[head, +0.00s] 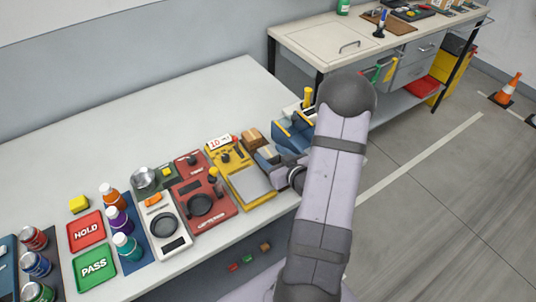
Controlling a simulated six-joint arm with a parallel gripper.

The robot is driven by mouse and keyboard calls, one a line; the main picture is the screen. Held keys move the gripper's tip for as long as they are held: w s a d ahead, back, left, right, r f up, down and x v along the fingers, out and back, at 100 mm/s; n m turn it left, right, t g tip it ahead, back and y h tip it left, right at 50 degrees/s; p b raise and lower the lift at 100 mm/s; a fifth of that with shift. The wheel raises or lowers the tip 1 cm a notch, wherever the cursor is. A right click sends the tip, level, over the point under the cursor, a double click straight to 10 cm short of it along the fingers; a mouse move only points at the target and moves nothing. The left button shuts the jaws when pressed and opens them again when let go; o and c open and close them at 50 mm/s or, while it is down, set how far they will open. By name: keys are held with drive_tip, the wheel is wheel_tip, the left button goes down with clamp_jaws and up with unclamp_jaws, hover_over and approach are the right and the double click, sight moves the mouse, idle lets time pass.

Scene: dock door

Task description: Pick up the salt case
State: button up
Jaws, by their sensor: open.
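I cannot tell for certain which object is the salt case; no readable label marks one. My arm crosses the right of the view and covers part of that bench end.
The near bench (150,130) holds a yellow device (243,180), a red device (203,201), a white scale (165,228), several bottles and cans, a red HOLD tray (87,231) and a green PASS tray (95,268). Its back is clear. A second bench (315,40) stands behind.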

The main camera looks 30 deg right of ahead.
sight(270, 154)
drive_tip(key=shift+p+x, duration=0.35)
drive_tip(key=shift+x, duration=1.2)
drive_tip(key=shift+s, duration=0.1)
drive_tip(key=shift+c, duration=0.4)
drive_tip(key=c, duration=0.8)
drive_tip(key=shift+r, duration=0.15)
drive_tip(key=shift+r+b, duration=0.35)
drive_tip(key=shift+r, duration=4.5)
